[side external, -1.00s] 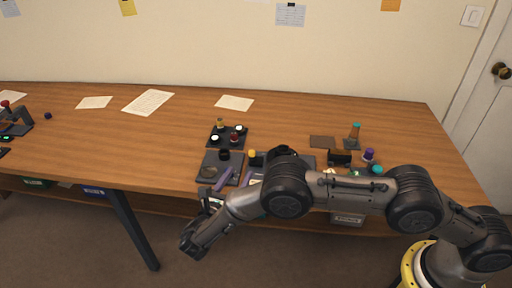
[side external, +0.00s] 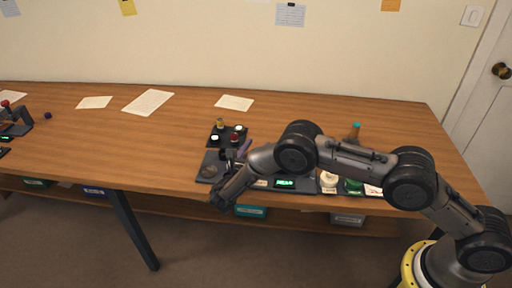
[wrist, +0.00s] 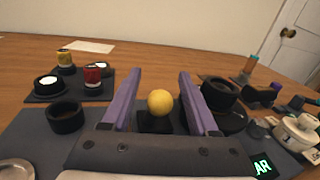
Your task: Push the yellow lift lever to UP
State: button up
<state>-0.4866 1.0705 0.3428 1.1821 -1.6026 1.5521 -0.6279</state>
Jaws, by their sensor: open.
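The yellow lift lever shows as a round yellow knob (wrist: 160,102) on a dark base in the middle of the wrist view. My gripper (wrist: 160,75) is open, with one purple finger to each side of the knob in the picture. I cannot tell whether either finger touches it. In the side view my gripper (side external: 243,148) is over the dark fixture near the table's front edge, and my arm hides the lever there. No UP marking is readable.
A black plate with a red knob (wrist: 93,76), a yellow knob (wrist: 65,58) and white buttons stands at left. A black cup (wrist: 66,117) is nearer.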

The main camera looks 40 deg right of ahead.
grip_shut()
dwell(0.3)
dwell(1.1)
